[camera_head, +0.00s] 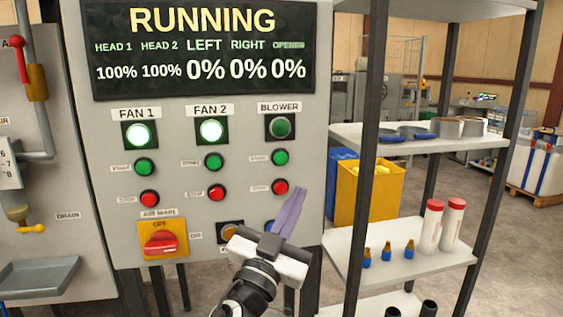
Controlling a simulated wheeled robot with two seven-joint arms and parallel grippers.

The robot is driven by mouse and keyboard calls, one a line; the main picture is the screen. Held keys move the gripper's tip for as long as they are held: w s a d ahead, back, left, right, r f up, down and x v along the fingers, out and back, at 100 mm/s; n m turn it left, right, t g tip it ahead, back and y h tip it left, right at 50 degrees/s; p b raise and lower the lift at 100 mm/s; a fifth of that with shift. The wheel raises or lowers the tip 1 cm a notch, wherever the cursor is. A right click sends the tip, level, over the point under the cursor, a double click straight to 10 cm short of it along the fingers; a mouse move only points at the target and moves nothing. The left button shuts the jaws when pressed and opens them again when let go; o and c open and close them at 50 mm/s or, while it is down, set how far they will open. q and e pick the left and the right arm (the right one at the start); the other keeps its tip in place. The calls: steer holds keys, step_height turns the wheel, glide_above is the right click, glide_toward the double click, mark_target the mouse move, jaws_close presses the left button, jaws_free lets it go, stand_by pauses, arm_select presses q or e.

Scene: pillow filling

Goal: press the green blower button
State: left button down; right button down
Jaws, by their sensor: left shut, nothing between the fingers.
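The control panel (310,95) has a BLOWER column on its right side. At its top is a dark green lamp (281,127) in a square frame, unlit. Below it is the small green blower button (279,157), in plain view and uncovered. A red button (280,187) sits under that. My left gripper (299,192) is in front of the lower right of the panel, its shut fingers pointing up. The fingertips appear below and right of the green button, beside the red one, and apart from the green button. The gripper partly hides a blue control at the bottom. My right gripper is not in view.
The FAN 1 lamp (140,134) and FAN 2 lamp (211,130) glow. The screen (200,50) reads RUNNING. A red main switch (161,243) is at lower left. A shelf rack (400,262) with bottles and tubes stands close on the right.

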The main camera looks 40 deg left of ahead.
mark_target(281, 158)
arm_select(q)
steer(key=r, duration=0.3)
steer(key=shift+s+a+r+t+y, duration=0.1)
steer(key=shift+s+r+t+y, duration=0.2)
steer(key=shift+s+t, duration=0.1)
steer(key=shift+w+f, duration=0.1)
steer(key=shift+w, duration=0.05)
steer(key=shift+w+a+b, duration=0.3)
steer(key=shift+w+a, duration=1.1)
steer(key=shift+a, duration=0.3)
steer(key=shift+w+a+b, duration=0.3)
steer(key=shift+w+a, duration=1.1)
steer(key=shift+a, duration=0.25)
steer(key=shift+w+a+b, duration=0.3)
steer(key=shift+b, duration=0.05)
